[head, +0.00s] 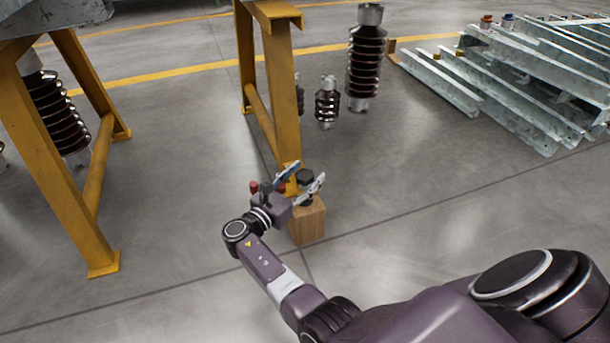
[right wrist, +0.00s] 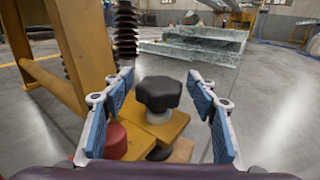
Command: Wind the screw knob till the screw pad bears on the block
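The black lobed screw knob (right wrist: 158,93) stands on a pale collar above a yellow foot plate (right wrist: 172,128) in the right wrist view. In the head view the knob (head: 305,176) shows at the foot of a yellow leg. My right gripper (head: 303,181) is open, with one finger on each side of the knob. In the right wrist view its blue pads (right wrist: 164,115) stand clear of the knob. A dark round part, seemingly the screw pad (right wrist: 158,154), shows under the plate. The wooden block (head: 309,224) stands below; contact between pad and block cannot be told. My left gripper is out of view.
Yellow trestle legs (head: 268,85) rise right behind the knob. A red round part (right wrist: 115,140) sits near the left finger. Brown ribbed insulators (head: 366,58) and stacked galvanised steel sections (head: 520,80) stand farther back. The floor right of the block is clear.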

